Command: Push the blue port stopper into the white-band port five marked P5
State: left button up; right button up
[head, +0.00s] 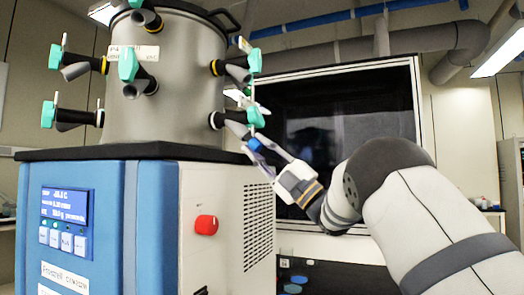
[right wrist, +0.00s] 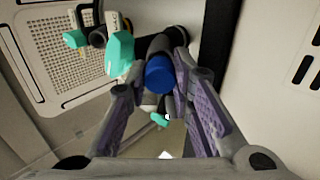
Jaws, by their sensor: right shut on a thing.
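The blue port stopper (right wrist: 160,75) is between the fingers of my right gripper (right wrist: 155,80). In the head view, the stopper (head: 254,145) shows at the fingertips of this gripper (head: 262,150), at the lower right side of the steel drum. A dark port tube (head: 236,128) with a pale band points toward the stopper. In the right wrist view, a grey tube end (right wrist: 160,43) is directly behind the stopper. I cannot tell how far the stopper sits in it. The P5 label is not readable. My left gripper is not in view.
The steel drum (head: 168,65) carries several ports with teal valve handles. One handle (right wrist: 119,54) is close beside the stopper. The blue and white freeze dryer body (head: 225,190) stands below the drum. A dark window (head: 345,115) is behind my right arm.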

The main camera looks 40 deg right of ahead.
jog(key=shift+w+a+r, duration=0.15)
jog(key=shift+w+r, duration=0.1)
jog(key=shift+r, duration=0.15)
dwell(0.3)
jog(key=o, duration=1)
jog(key=shift+w, duration=0.1)
jog(key=shift+f, duration=0.1)
jog(key=shift+f, duration=0.1)
jog(key=shift+f, duration=0.2)
jog(key=v, duration=1.1)
jog(key=shift+s, duration=0.45)
